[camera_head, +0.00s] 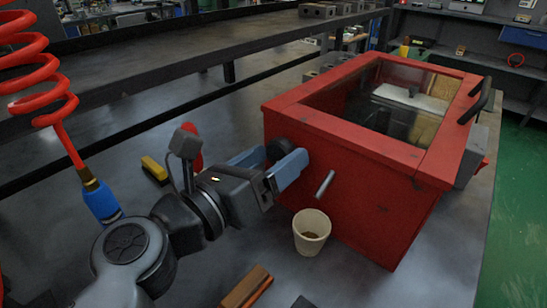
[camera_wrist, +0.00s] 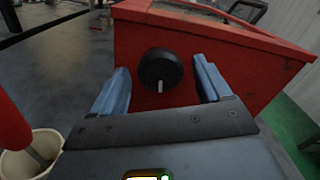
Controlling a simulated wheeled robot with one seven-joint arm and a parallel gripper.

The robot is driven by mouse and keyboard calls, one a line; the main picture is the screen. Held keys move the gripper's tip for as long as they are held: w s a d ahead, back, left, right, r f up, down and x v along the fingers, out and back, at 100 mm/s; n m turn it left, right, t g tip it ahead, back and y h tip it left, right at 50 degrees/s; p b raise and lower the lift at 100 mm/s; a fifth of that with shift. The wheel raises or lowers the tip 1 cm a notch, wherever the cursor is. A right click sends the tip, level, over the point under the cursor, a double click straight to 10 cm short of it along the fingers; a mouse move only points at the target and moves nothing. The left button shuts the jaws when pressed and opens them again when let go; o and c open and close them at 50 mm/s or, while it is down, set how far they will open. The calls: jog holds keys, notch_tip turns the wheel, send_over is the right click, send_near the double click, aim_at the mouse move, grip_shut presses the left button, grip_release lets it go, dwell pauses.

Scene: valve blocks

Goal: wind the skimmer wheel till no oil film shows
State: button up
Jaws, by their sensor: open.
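The skimmer wheel looks to be the round black knob (camera_wrist: 160,66) on the side of a red tank (camera_head: 365,205). In the wrist view its pale mark points down. My gripper (camera_wrist: 161,78) is open, its two blue fingers either side of the knob, with gaps visible on both sides in that view. In the head view the knob (camera_head: 279,149) is partly hidden behind my gripper (camera_head: 281,160). The tank has a glass top (camera_head: 385,92); dark liquid, a pale plate and a tan patch show through it. I cannot tell how much oil film there is.
A short metal spout (camera_head: 325,184) sticks out above a cream cup (camera_head: 311,234) with something brown inside. A yellow-black brush (camera_head: 155,170) and a wooden block (camera_head: 246,288) lie on the bench. A red coiled hose (camera_head: 40,70) hangs at left.

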jog(key=v, duration=0.7)
dwell(0.3)
